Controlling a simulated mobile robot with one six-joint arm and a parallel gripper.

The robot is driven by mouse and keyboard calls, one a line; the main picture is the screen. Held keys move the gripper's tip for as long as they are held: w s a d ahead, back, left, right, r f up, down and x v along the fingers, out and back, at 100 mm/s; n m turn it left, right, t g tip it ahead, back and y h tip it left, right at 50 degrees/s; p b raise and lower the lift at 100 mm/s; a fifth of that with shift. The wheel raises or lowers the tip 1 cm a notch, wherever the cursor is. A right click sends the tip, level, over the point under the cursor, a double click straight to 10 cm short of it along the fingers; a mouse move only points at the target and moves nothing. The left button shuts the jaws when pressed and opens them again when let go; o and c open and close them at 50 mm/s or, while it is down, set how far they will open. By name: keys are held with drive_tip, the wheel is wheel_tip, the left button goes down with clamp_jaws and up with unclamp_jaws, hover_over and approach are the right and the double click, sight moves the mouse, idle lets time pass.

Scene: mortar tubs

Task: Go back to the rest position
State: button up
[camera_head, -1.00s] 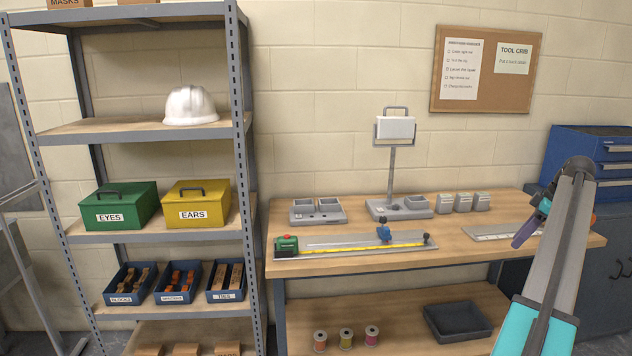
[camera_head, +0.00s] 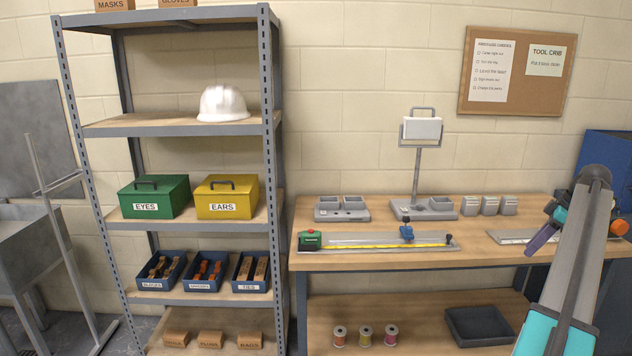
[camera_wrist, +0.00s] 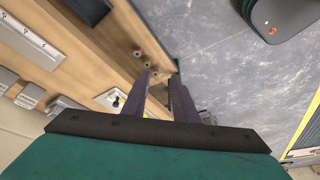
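My gripper (camera_head: 533,249) hangs at the right of the head view, in front of the workbench's right part. One dark purple finger shows there; the rest is largely hidden by my arm. In the wrist view both purple fingers (camera_wrist: 161,78) stand apart with a gap between them, and nothing is held. They appear in front of the workbench's edge and the grey floor.
The workbench (camera_head: 470,258) carries a measuring rail (camera_head: 380,241), grey trays and a lamp-like stand. Spools (camera_head: 365,337) and a dark tray (camera_head: 478,325) lie on its lower shelf. A shelving rack (camera_head: 195,226) stands left. Open floor (camera_wrist: 215,50) shows in the wrist view.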

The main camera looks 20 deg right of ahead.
drive_tip(key=w+a+f+n+g+y, duration=0.2)
drive_tip(key=w+a+f+n+y, duration=0.1)
drive_tip(key=w+a+f, duration=1.55)
drive_tip(key=w+a+f+n+g, duration=0.1)
drive_tip(key=a+f+g, duration=0.1)
drive_tip(key=a+f, duration=0.95)
drive_tip(key=w+a+f+n+g, duration=0.1)
drive_tip(key=a+f+g, duration=0.1)
drive_tip(key=a+f, duration=1)
drive_tip(key=s+a+f+g, duration=0.1)
drive_tip(key=s+a+f, duration=0.3)
drive_tip(key=a, duration=0.5)
drive_tip(key=s+a+f+g, duration=0.2)
drive_tip(key=s+a+f, duration=0.25)
drive_tip(key=a, duration=0.45)
drive_tip(key=s+a+f+g, duration=0.1)
drive_tip(key=s+a+f, duration=0.35)
drive_tip(key=a, duration=0.45)
drive_tip(key=s+a+f+m+h, duration=0.2)
drive_tip(key=s+m, duration=0.3)
drive_tip(key=s, duration=0.6)
drive_tip(key=s+a+f+m+h, duration=0.3)
drive_tip(key=s+f+m, duration=0.1)
drive_tip(key=s, duration=0.8)
drive_tip(key=shift+a+f+m, duration=0.2)
drive_tip(key=shift+a+m, duration=0.15)
drive_tip(key=shift+m, duration=0.25)
